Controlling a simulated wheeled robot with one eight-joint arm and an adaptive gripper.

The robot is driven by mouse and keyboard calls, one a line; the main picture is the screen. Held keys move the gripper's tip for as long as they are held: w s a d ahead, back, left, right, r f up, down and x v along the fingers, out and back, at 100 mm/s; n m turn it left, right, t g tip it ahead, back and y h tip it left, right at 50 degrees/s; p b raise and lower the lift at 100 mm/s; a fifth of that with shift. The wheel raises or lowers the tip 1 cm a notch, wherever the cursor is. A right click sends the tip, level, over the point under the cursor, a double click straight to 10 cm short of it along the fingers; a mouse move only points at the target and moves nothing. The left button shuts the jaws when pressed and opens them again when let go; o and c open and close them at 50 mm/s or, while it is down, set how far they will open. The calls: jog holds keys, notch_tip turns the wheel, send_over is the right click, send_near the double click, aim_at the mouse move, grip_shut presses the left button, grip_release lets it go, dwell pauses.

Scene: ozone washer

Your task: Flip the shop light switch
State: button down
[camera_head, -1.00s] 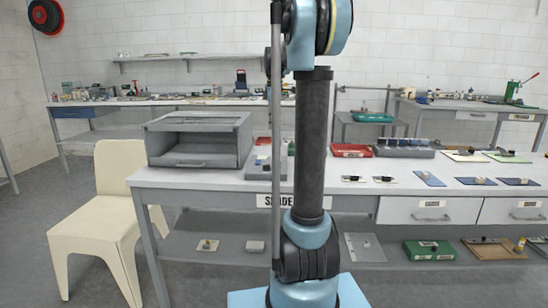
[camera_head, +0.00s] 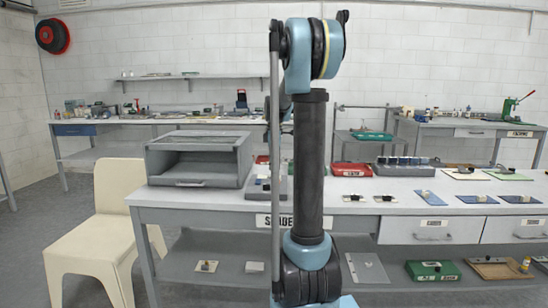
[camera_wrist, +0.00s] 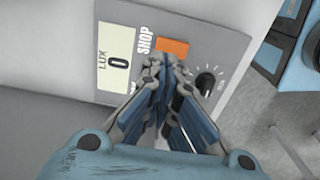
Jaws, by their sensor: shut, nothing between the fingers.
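In the wrist view a grey control panel (camera_wrist: 190,32) labelled SHOP carries a pale display (camera_wrist: 117,62) reading LUX 0. An orange rectangular piece (camera_wrist: 173,47) sits beside the lettering, and a black knob (camera_wrist: 206,82) with a white dial is to its right. My gripper (camera_wrist: 164,68) is shut and empty. Its fingertips overlap the panel just below the orange piece; I cannot tell whether they touch it. The fingers hide the part of the panel between display and knob. In the head view I cannot make out the panel, and my arm hides the gripper.
A grey open-fronted box (camera_head: 199,160) stands on the near workbench (camera_head: 172,201). A red tray (camera_head: 351,169) and several small parts lie to the right. A cream chair (camera_head: 105,225) is at the left. A back bench (camera_head: 165,121) and wall shelf (camera_head: 160,77) are behind.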

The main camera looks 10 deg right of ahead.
aim_at(274, 182)
jog(key=shift+f, duration=2.25)
jog(key=shift+f, duration=0.1)
jog(key=shift+f, duration=0.15)
jog(key=shift+s+a+r, duration=0.2)
jog(key=shift+s+r, duration=0.1)
jog(key=shift+s, duration=0.4)
notch_tip(274, 182, up, 14)
jog(key=w, duration=0.2)
jog(key=shift+d+f, duration=0.15)
jog(key=shift+d, duration=0.1)
